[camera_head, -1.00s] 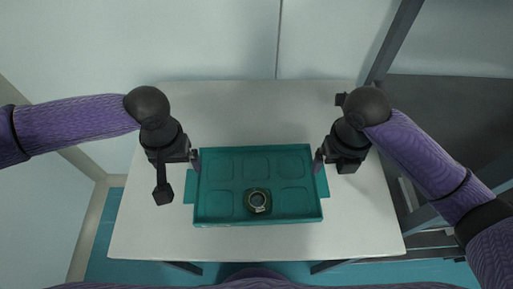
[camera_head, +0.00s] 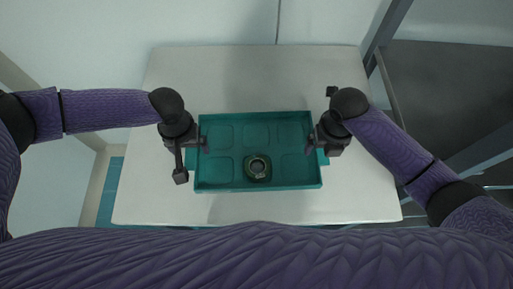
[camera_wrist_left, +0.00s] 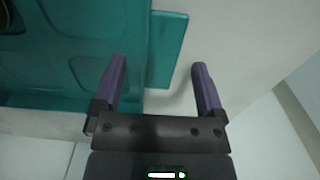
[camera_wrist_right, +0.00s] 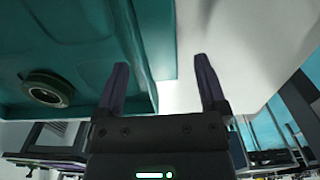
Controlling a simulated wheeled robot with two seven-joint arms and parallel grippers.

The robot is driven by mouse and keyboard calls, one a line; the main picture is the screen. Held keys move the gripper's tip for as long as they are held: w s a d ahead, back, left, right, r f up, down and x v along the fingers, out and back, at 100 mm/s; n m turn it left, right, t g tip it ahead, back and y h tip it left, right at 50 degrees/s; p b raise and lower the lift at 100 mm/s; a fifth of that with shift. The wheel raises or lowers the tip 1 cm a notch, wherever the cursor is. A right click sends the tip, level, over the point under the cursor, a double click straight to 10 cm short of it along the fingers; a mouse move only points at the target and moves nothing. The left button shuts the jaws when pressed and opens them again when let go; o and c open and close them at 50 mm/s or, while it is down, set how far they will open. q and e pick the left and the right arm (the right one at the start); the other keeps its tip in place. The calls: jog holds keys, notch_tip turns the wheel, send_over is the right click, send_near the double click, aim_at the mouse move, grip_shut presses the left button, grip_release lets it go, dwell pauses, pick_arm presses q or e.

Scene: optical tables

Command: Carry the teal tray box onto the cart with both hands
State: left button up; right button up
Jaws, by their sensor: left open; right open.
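The teal tray box (camera_head: 218,185) lies on the white tabletop, with shallow compartments and a flat tab at each end. A dark round ring-shaped part (camera_head: 257,167) sits in its front middle compartment and also shows in the right wrist view (camera_wrist_right: 48,88). My left gripper (camera_head: 204,143) is open at the tray's left end. In the left wrist view its spread fingers (camera_wrist_left: 160,85) have the left tab (camera_wrist_left: 167,45) between them in the picture. My right gripper (camera_head: 311,144) is open at the right end, its fingers (camera_wrist_right: 160,85) apart. Neither grips the tray. I cannot tell which surface is the cart.
The white table (camera_head: 150,195) has free room behind and in front of the tray. A dark grey surface (camera_head: 455,90) with grey frame bars (camera_head: 388,35) stands at the right. A pale wall or panel is behind the table.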

pick_arm(q)
jog(key=shift+f, duration=0.45)
pick_arm(e)
jog(key=shift+f, duration=0.45)
pick_arm(q)
grip_shut()
pick_arm(e)
grip_shut()
